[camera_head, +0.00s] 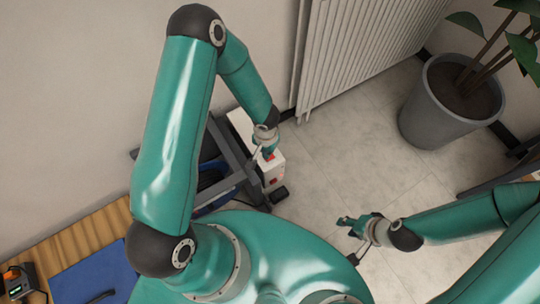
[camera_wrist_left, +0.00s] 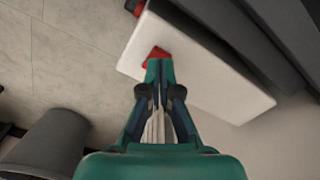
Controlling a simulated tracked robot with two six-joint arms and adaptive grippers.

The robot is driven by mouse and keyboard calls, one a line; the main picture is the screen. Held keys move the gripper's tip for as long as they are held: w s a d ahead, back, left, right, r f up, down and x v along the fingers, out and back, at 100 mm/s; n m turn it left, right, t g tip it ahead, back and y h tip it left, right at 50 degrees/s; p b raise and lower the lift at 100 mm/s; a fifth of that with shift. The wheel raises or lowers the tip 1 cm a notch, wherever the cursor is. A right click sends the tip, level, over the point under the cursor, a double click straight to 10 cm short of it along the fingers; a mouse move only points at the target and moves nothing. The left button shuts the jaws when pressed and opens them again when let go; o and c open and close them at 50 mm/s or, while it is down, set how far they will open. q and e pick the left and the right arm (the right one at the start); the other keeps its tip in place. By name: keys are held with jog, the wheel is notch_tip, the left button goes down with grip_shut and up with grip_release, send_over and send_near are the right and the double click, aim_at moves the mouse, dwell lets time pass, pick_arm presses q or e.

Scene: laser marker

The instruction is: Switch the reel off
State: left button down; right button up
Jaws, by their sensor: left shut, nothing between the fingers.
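A white box (camera_head: 268,173) is on a dark frame by the wall, left of the radiator. It also shows in the left wrist view (camera_wrist_left: 200,78). A red switch (camera_wrist_left: 158,54) is on its upper face, and another red part (camera_wrist_left: 134,6) shows on its side. My left gripper (camera_head: 267,153) is over the box. In the left wrist view its shut fingertips (camera_wrist_left: 160,66) are right at the red switch and partly cover it. Whether they touch it, and the switch's position, I cannot tell. My right gripper (camera_head: 352,224) is above the floor, apart from the box.
A white radiator (camera_head: 365,40) is on the wall. A potted plant (camera_head: 440,105) stands at the right. The tiled floor (camera_head: 345,150) between box and pot is clear. A wooden bench (camera_head: 70,240) with a blue mat (camera_head: 95,275) is at lower left.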

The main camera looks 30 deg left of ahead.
pick_arm(q)
jog(key=shift+f+b, duration=1.15)
jog(key=shift+b, duration=0.3)
dwell(1.0)
jog(key=shift+r, duration=0.1)
jog(key=shift+r+p, duration=2.05)
jog(key=shift+r, duration=1.4)
